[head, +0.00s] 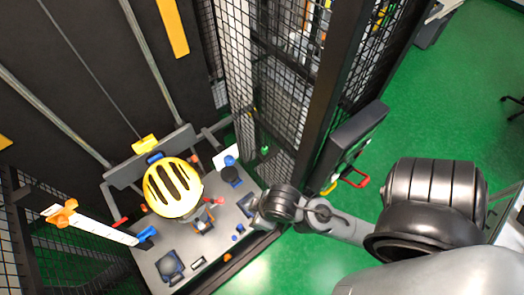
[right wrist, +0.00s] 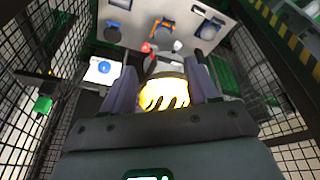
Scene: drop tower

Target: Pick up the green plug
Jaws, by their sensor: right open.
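A small green piece (head: 265,150), which looks like the green plug, shows by the mesh wall in the head view, up and right of the yellow helmet. A green block (right wrist: 42,104) shows at the left of the right wrist view against mesh; I cannot tell if it is the same piece. My right gripper (head: 254,207) is over the right side of the grey platform, below the small green piece in the picture. In the right wrist view its two fingers (right wrist: 161,85) are apart, with nothing clearly held. My left gripper is not in view.
The grey platform (head: 165,240) carries several small parts. Mesh walls (head: 275,100) and a dark post (head: 325,90) enclose it. Green floor (head: 430,110) is open at right.

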